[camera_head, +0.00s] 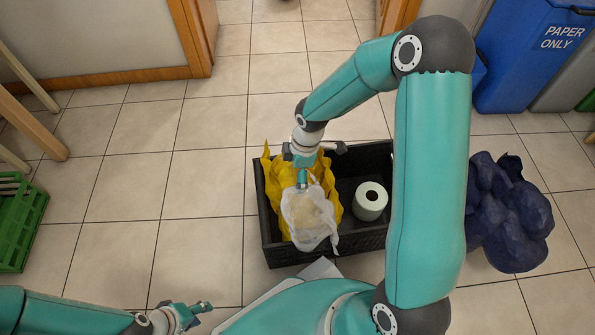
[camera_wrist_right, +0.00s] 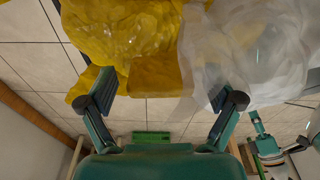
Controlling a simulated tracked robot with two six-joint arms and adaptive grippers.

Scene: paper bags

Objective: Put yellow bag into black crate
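The black crate (camera_head: 352,244) stands on the tiled floor in the middle of the head view. The crumpled yellow bag (camera_head: 273,183) is inside its left part; it also fills the upper left of the right wrist view (camera_wrist_right: 125,30). My right gripper (camera_head: 303,182) is over the crate's left part, close to the yellow bag and a whitish translucent bag (camera_head: 309,220). In the right wrist view its fingers (camera_wrist_right: 160,98) are spread wide, with the bags beyond them. My left gripper (camera_head: 203,314) is low at the left, away from the crate, its fingers apart and empty.
A white paper roll (camera_head: 370,201) stands in the crate's right part. A dark blue crumpled bag (camera_head: 508,215) lies on the floor right of the crate. A green crate (camera_head: 18,222) is at the far left, and a blue bin (camera_head: 520,55) stands at the back right. Floor left of the crate is clear.

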